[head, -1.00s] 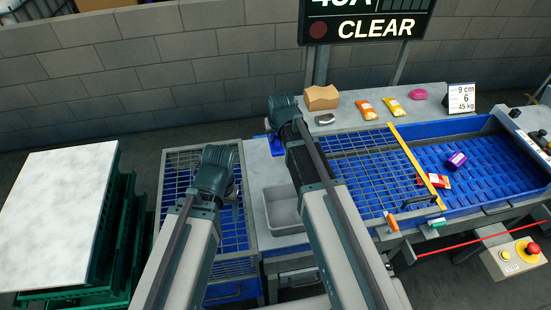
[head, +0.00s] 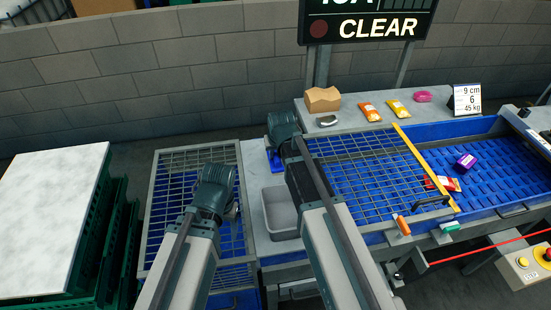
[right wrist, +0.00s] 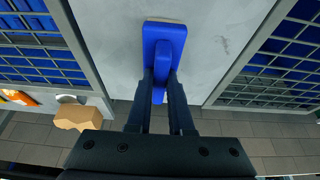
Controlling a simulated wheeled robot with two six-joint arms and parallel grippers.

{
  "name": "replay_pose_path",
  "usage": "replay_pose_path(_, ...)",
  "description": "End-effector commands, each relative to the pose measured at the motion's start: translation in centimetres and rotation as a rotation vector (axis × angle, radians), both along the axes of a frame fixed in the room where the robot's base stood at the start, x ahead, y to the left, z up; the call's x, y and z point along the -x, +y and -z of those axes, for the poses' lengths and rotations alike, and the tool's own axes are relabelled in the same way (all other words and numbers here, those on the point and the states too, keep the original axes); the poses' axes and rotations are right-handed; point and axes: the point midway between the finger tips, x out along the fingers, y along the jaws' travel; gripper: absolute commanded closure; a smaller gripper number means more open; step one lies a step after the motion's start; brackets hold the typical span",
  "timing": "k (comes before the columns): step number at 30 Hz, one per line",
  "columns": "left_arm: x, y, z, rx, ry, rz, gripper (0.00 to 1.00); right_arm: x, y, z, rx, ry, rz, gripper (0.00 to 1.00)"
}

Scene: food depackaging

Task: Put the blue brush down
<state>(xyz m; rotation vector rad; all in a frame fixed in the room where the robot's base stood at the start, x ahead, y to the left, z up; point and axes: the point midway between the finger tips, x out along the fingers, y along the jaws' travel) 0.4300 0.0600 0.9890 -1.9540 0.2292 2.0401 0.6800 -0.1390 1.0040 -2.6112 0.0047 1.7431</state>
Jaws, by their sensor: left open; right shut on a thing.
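The blue brush (right wrist: 165,45) shows in the right wrist view, its block above a grey worktop. My right gripper (right wrist: 163,85) is shut on its handle, one finger on each side. In the head view a bit of the brush (head: 273,158) shows just below my right wrist; the rest is hidden behind my arm. I cannot tell if the brush touches the worktop (head: 258,190). My left gripper (head: 232,212) is open over the blue mesh-covered bin at the left, mostly hidden by its own wrist.
A grey tray (head: 280,212) sits on the worktop in front of the brush. A brown box (head: 323,99) and colored packs stand on the back ledge.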

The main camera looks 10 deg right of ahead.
Motion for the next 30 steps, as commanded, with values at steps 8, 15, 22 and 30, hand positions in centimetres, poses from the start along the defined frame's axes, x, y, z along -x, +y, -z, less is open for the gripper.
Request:
replay_pose_path(8,0.01,0.00,0.09,0.000,0.000,0.000,0.30,0.00,0.00,0.09,0.000,0.000,0.000,1.00)
replay_pose_path(15,0.00,0.00,0.15,0.000,0.000,0.000,0.30,0.00,0.00,0.15,0.000,0.000,0.000,0.51)
replay_pose_path(22,0.00,0.00,0.15,0.000,0.000,0.000,0.30,0.00,0.00,0.15,0.000,0.000,0.000,0.51)
replay_pose_path(30,0.00,0.00,-0.32,0.000,0.000,0.000,0.30,0.00,0.00,-0.32,0.000,0.000,0.000,0.51)
